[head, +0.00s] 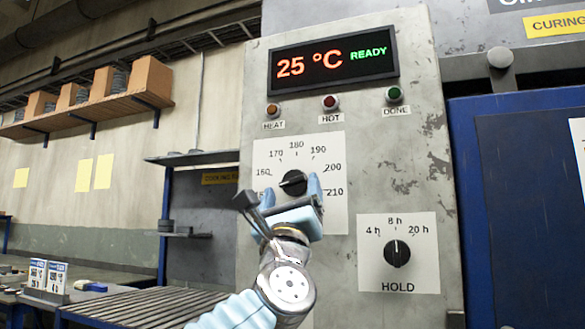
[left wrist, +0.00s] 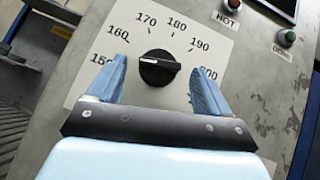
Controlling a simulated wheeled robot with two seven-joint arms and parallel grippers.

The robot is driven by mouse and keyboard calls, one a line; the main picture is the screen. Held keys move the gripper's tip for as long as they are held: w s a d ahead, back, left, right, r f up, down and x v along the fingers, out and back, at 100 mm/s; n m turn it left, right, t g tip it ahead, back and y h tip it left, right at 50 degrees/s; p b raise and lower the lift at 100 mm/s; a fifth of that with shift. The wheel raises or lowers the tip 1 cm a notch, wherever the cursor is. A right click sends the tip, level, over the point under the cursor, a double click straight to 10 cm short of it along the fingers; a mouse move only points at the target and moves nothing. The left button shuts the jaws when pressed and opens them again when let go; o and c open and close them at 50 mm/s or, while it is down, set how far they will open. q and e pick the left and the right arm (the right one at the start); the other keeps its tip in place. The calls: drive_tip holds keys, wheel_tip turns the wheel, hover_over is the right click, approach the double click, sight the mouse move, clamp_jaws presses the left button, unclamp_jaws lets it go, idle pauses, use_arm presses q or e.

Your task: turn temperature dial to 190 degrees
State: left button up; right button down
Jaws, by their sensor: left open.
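My left gripper (head: 285,195) is open in front of the dial. In the left wrist view its two blue fingers (left wrist: 160,72) stand on either side of the dial, with gaps, not visibly touching it. The display (head: 333,62) reads 25 °C READY. My right gripper is not in view.
A HOLD dial (head: 397,254) sits on its own plate at lower right, pointing near 8 h. HEAT, HOT and DONE lamps (head: 330,103) line up below the display. A blue door (head: 520,200) is at right. A roller table (head: 150,307) stands at lower left.

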use_arm(q)
drive_tip(key=shift+p+x, duration=0.4)
drive_tip(key=shift+x, duration=0.65)
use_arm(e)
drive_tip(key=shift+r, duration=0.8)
use_arm(q)
drive_tip(key=shift+c, duration=0.2)
